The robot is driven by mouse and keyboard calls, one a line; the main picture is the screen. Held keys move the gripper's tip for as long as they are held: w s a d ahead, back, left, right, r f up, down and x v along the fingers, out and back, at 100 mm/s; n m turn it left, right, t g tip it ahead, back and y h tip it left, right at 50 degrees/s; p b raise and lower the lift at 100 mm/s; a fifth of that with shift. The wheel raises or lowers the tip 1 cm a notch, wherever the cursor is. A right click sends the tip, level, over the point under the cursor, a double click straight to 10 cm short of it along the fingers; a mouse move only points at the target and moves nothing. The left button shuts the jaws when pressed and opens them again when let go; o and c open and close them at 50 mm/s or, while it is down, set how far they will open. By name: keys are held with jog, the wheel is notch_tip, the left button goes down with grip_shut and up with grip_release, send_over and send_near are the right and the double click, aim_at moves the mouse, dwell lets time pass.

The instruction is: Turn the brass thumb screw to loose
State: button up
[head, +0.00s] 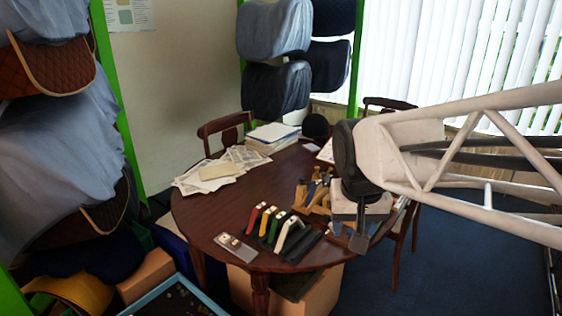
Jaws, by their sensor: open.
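My gripper (348,236) points down at the right front of the round wooden table (195,215). Its jaws are open, with nothing visible between them. I cannot make out the brass thumb screw for certain. A small grey plate (236,247) with small pale fittings lies at the table's front left edge, well left of my gripper; the fittings are too small to identify. A row of curved bars in red (256,217), yellow, green and white (294,233) stands on a dark base between that plate and my gripper. My gripper and arm hide part of the table's right side.
A wooden holder with tools (317,197) stands just left of my gripper. Papers (215,171) and a paper stack (272,134) lie at the back, near a black rounded object (316,126). Chairs (223,130) stand around. The table's left middle is clear.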

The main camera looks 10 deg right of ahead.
jog(key=w+d+r+m+h, duration=0.1)
jog(key=w+r+m, duration=0.1)
jog(key=w, duration=0.7)
jog(key=w+d+r+m, duration=0.1)
jog(key=w, duration=0.8)
jog(key=m+g+h, duration=0.1)
jog(key=m+h, duration=0.1)
jog(key=m, duration=0.7)
send_over(316, 168)
jog(key=a, duration=0.3)
notch_tip(316, 168, down, 20)
jog(key=shift+s+d, duration=0.15)
jog(key=shift+s, duration=0.2)
jog(key=shift+f, duration=0.15)
jog(key=shift+x, duration=3.8)
jog(key=shift+d, duration=0.25)
jog(key=shift+c, duration=0.3)
